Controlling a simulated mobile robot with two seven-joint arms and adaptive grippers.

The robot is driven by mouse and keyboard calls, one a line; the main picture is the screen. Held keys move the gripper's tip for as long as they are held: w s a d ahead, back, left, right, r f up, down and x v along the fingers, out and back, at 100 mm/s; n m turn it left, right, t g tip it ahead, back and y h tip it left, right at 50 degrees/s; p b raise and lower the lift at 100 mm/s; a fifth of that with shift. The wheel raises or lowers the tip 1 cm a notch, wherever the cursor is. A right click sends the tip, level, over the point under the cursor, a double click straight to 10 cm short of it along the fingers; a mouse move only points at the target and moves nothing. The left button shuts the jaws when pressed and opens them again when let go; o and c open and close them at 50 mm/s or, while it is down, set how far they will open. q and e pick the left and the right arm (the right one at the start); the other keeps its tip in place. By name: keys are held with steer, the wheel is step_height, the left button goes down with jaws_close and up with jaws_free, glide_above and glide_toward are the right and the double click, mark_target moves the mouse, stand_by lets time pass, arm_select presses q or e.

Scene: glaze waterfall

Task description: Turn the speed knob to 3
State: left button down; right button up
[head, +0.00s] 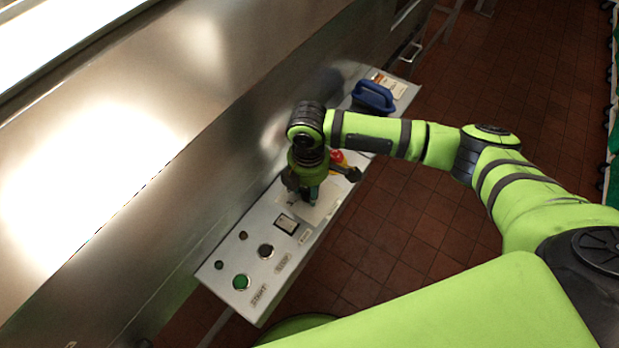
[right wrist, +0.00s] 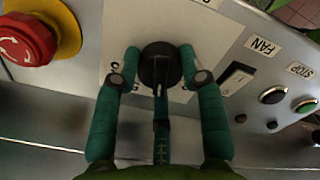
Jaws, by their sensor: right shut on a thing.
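The speed knob (right wrist: 160,66) is a round black knob on a pale plate (right wrist: 118,38) of the control panel, seen in the right wrist view. In the head view the gripper covers the knob. Small marks show on the plate beside the fingers, but I cannot read the numbers or tell which one the knob points to. My left gripper is in neither view.
The metal panel (head: 232,300) carries a FAN rocker switch (head: 286,223), a black stop button (head: 265,251), a green start button (head: 241,282) and small lamps. A red emergency button (right wrist: 27,38) sits beside the knob. A blue object (head: 373,96) lies at the panel's far end. A steel wall rises behind.

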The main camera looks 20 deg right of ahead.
mark_target(307, 193)
steer(key=n+p, duration=0.1)
steer(key=n, duration=0.2)
steer(key=n+p, duration=0.1)
steer(key=shift+s+a+r+n+p, duration=0.1)
steer(key=shift+s+a+n+p, duration=0.1)
steer(key=shift+a+n+p, duration=0.2)
steer(key=shift+s+d+f+n+p, duration=0.1)
steer(key=shift+n+p, duration=0.25)
steer(key=shift+n, duration=0.6)
steer(key=shift+f+n+p, duration=0.1)
steer(key=shift+n+p, duration=0.2)
steer(key=shift+n, duration=0.65)
steer(key=o, duration=1.1)
steer(key=shift+o, duration=0.2)
steer(key=shift+d+r, duration=0.1)
steer(key=shift+r, duration=0.1)
step_height(307, 193, up, 12)
